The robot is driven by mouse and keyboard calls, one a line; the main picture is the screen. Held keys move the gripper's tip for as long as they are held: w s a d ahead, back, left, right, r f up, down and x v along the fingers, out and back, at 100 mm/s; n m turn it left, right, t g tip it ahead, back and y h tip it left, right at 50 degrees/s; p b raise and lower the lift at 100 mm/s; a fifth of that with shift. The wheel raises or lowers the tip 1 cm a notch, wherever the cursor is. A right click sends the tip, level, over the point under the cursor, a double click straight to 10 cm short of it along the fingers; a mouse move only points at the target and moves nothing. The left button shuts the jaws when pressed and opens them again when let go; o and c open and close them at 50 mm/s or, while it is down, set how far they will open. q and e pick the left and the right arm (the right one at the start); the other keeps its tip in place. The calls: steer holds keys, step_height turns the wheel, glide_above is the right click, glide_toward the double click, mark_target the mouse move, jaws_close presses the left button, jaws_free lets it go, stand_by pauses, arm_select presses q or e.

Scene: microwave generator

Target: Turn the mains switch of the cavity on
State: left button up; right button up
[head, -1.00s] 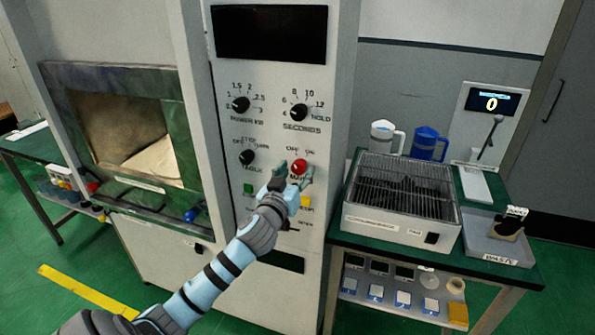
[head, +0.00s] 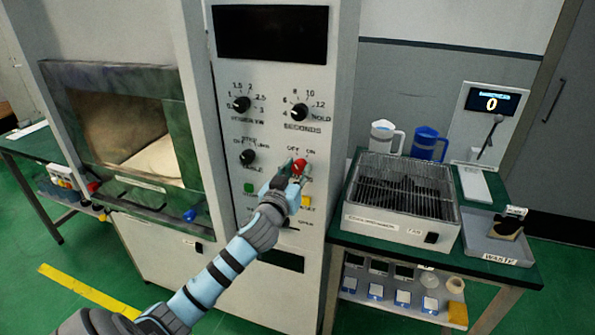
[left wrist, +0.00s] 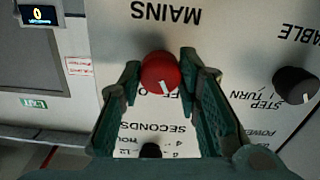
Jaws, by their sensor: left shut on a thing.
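The red mains knob (head: 299,167) is on the lower right of the cabinet's front panel, below the OFF and ON labels. In the left wrist view, which shows the panel upside down, the red knob (left wrist: 159,72) carries a white pointer line toward the partly hidden OFF lettering. My left gripper (head: 297,172) is shut on this knob, its green fingers on either side of it. The fingers also show in the left wrist view (left wrist: 161,78). The ON label is hidden there. My right gripper is not in view.
Black power (head: 240,104), seconds (head: 299,112) and cable (head: 247,157) knobs surround the mains knob. A green button (head: 249,188) and a yellow button (head: 306,201) sit below. The dark display (head: 270,33) is above. A table with a wire-topped box (head: 402,190) stands to the right.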

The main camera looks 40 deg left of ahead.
arm_select(q)
steer(key=m+p, duration=0.2)
steer(key=m, duration=0.3)
steer(key=shift+r+p, duration=0.1)
steer(key=shift+p, duration=0.25)
steer(key=m+p, duration=0.1)
steer(key=m, duration=0.2)
steer(key=shift+m, duration=0.3)
steer(key=shift+m+p, duration=0.7)
steer(key=shift+m, duration=0.7)
steer(key=o, duration=1.1)
steer(key=shift+o, duration=0.2)
